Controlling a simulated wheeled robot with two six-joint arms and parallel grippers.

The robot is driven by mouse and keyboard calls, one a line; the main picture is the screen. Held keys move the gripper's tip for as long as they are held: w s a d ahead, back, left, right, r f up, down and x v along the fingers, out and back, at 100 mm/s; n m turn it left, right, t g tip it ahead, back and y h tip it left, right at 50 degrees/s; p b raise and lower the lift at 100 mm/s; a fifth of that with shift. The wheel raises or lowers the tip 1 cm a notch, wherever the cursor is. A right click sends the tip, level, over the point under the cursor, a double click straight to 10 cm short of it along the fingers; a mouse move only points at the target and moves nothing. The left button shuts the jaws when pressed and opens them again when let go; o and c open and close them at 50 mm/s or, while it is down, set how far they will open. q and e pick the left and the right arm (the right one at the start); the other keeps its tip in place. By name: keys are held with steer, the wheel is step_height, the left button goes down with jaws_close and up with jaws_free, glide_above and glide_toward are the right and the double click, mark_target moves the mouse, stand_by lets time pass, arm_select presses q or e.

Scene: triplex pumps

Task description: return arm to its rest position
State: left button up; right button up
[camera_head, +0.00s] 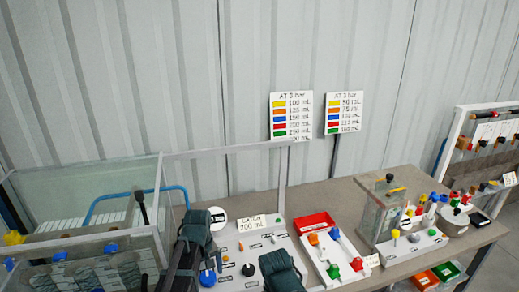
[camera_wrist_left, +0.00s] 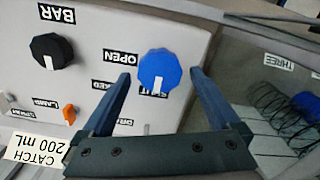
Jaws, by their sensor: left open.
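My left gripper (camera_wrist_left: 160,76) is open, with its two blue fingers on either side of a blue knob (camera_wrist_left: 157,71) on the white panel (camera_wrist_left: 197,32). A gap shows between each finger and the knob, so nothing is gripped. The knob has a white pointer mark and sits by OPEN and SHUT labels. In the head view, the dark left arm (camera_head: 196,226) reaches over the panel, and the blue knob shows just beside it (camera_head: 208,278). A dark part of my right arm (camera_head: 279,269) shows at the bottom; its fingers are hidden.
A black knob (camera_wrist_left: 51,51) and an orange switch (camera_wrist_left: 70,114) stand on the panel. A CATCH 200 mL card (camera_head: 252,223) stands behind. A glass tank (camera_head: 80,195) is left.

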arm_select(q)
steer(key=m, duration=0.3)
steer(key=shift+d+m, duration=0.1)
steer(key=shift+m, duration=0.3)
